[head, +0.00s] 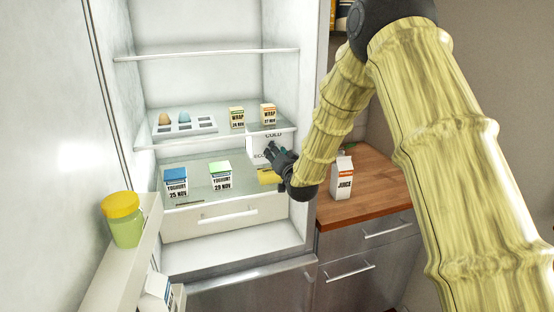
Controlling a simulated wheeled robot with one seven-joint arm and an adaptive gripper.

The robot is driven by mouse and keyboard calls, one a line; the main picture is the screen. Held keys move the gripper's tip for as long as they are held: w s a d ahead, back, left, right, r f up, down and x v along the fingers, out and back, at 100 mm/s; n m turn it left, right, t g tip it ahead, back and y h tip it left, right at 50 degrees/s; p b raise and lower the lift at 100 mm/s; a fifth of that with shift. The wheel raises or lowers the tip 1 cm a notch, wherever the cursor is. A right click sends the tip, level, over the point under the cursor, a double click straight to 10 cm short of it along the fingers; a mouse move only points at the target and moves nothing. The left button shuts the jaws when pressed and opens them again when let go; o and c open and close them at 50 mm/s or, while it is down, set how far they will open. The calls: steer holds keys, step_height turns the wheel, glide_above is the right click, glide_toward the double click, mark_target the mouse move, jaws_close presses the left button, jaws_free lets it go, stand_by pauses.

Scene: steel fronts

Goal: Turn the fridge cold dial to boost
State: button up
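The white cold control panel (257,145) is fixed inside the open fridge, at the right end below the middle shelf. The word COLD shows at its top and part of ECO at its left. My dark gripper (269,151) is in front of the panel's right part, reaching in from the right. It hides the dial, so I cannot see where the dial points or whether I touch it. The fingers are too small and dark to show whether they are open or shut.
The shelf above holds an egg tray (184,127) and two wrap cartons (237,117). The shelf below holds two yoghurt cartons (176,183) and a yellow item (268,176). A yellow-lidded jar (123,220) stands in the open door; a juice carton (342,176) is on the wooden counter (372,196).

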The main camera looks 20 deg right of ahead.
steer(key=m+b, duration=3.1)
steer(key=b, duration=0.4)
steer(key=shift+d, duration=0.15)
steer(key=shift+r+m, duration=0.15)
steer(key=shift+m, duration=0.25)
steer(key=o, duration=1)
